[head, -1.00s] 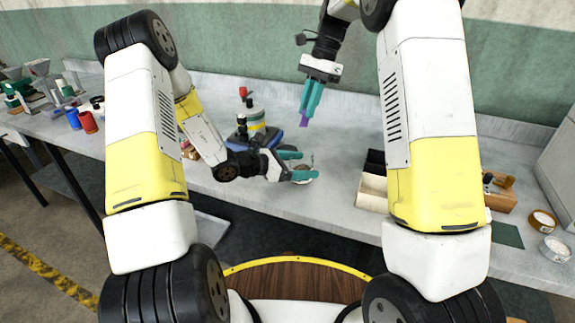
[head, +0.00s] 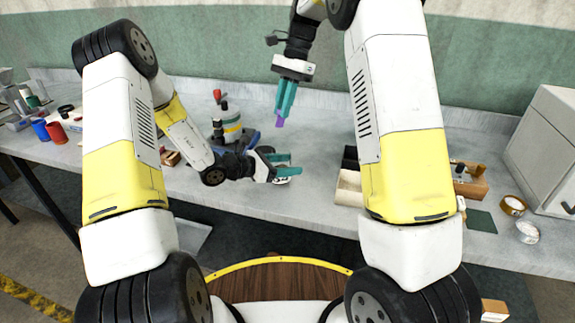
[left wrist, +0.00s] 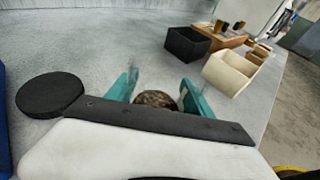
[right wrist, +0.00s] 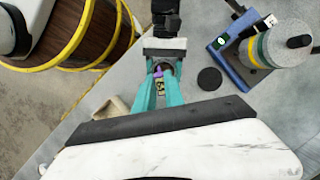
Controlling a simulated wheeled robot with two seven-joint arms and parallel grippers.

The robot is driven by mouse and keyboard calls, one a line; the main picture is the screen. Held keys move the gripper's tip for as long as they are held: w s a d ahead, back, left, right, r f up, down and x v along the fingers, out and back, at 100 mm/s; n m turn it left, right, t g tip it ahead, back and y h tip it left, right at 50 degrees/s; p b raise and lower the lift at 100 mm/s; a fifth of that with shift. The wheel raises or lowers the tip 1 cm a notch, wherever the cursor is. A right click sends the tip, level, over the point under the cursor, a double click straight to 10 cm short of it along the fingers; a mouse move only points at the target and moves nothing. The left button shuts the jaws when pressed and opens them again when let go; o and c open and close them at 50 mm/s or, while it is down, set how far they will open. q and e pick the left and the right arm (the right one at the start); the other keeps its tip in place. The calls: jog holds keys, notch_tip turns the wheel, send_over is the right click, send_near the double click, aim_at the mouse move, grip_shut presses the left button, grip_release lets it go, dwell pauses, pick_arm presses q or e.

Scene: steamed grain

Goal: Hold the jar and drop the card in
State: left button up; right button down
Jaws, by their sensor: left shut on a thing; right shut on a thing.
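My left gripper (head: 291,165) is shut on a small jar (head: 282,181) low over the table. In the left wrist view the jar (left wrist: 155,98) shows a brown, grainy top between the teal fingers. My right gripper (head: 285,108) points down above it, shut on a small purple card (head: 280,122). In the right wrist view the card (right wrist: 160,83) has a pale, marked face and lines up with the jar, apart from it in the head view. A dark round lid (right wrist: 210,80) lies on the table beside the jar; it also shows in the left wrist view (left wrist: 50,95).
A black bin (left wrist: 187,43) and a cream bin (left wrist: 230,72) stand to the right.

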notch_tip(320, 180, down, 12)
jog(key=shift+r, duration=0.25)
jog(key=c, duration=1.9)
grip_release()
jog(key=shift+f, duration=0.2)
jog(key=o, duration=0.6)
jog(key=shift+c, duration=0.2)
jog(key=v, duration=1.2)
pick_arm(q)
jog(key=o, duration=1.8)
jog(key=shift+o, duration=0.2)
jog(key=shift+a, duration=0.1)
